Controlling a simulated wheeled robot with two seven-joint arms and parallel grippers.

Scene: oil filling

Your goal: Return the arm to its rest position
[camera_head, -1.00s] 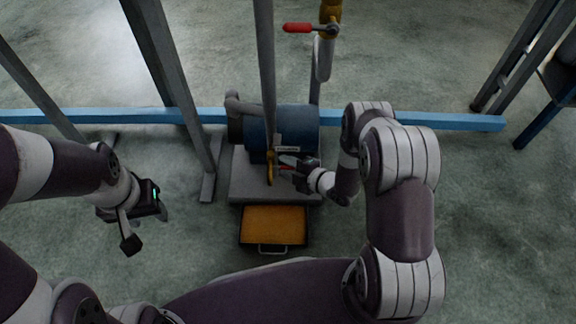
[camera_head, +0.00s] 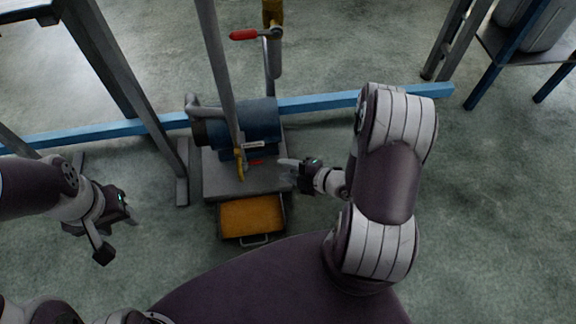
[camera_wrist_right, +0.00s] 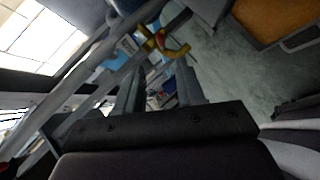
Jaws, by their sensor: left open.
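My right gripper (camera_head: 288,163) is at the right edge of the grey machine base, right of the yellow handle (camera_head: 240,165) and apart from it. In the right wrist view its two fingers (camera_wrist_right: 160,85) stand apart with nothing between them. The yellow handle (camera_wrist_right: 163,42) shows beyond the fingertips. My right arm is bent, with its elbow over the floor right of the machine. My left gripper (camera_head: 128,210) hangs open and empty above the floor at the left, well away from the machine.
The blue motor (camera_head: 250,125) sits on the grey base (camera_head: 225,183), with an orange-filled tray (camera_head: 252,216) in front. A grey pole rises by the motor. A red-handled valve (camera_head: 245,35) is behind. A blue beam (camera_head: 330,101) crosses the floor.

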